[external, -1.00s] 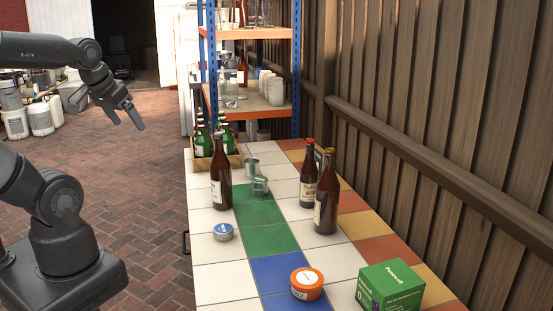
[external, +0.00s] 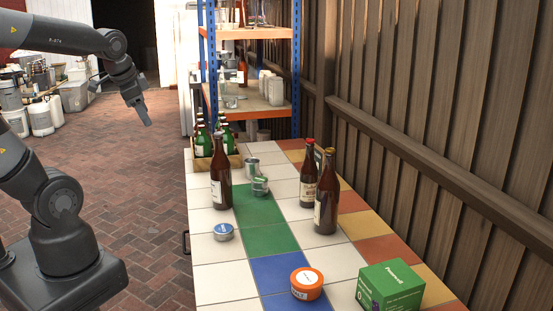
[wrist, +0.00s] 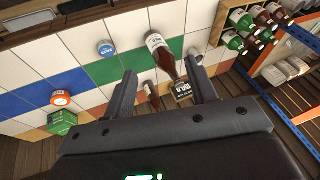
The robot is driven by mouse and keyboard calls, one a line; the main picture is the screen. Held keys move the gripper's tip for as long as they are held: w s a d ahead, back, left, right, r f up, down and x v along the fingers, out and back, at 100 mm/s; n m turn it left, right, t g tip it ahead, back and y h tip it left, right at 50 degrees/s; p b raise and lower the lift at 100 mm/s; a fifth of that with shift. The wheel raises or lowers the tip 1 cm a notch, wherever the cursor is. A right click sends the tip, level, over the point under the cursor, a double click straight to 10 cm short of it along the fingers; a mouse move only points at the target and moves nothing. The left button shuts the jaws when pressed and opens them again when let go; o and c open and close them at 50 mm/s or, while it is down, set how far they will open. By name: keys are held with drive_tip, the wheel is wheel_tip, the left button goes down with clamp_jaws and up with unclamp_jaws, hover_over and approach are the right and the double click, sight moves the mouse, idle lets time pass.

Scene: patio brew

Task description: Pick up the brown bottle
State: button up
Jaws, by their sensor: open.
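Three brown bottles stand upright on the tiled table in the external view. One (external: 221,180) stands at the left by the green tiles, with a pale label. Two stand at the right, one with a red cap (external: 309,178) and one with a yellowish cap (external: 326,197). My gripper (external: 143,115) is in the air left of the table, apart from all bottles. In the wrist view my gripper (wrist: 162,75) is open and empty, its fingers apart.
A blue-lidded tin (external: 223,232), orange tub (external: 306,284) and green box (external: 390,287) are nearer. A wooden fence (external: 440,130) lines the right.

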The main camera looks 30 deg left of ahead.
drive_tip(key=w+d+f+m, duration=0.1)
drive_tip(key=w+d+m, duration=0.3)
drive_tip(key=w+m, duration=0.75)
drive_tip(key=m+g+y, duration=0.1)
drive_tip(key=m, duration=1.2)
approach(220, 142)
drive_tip(key=w, duration=0.1)
drive_tip(key=x, duration=0.7)
drive_tip(key=a+x, duration=0.1)
drive_tip(key=x, duration=0.3)
drive_tip(key=shift+a, duration=0.15)
drive_tip(key=shift+r, duration=0.1)
clamp_jaws()
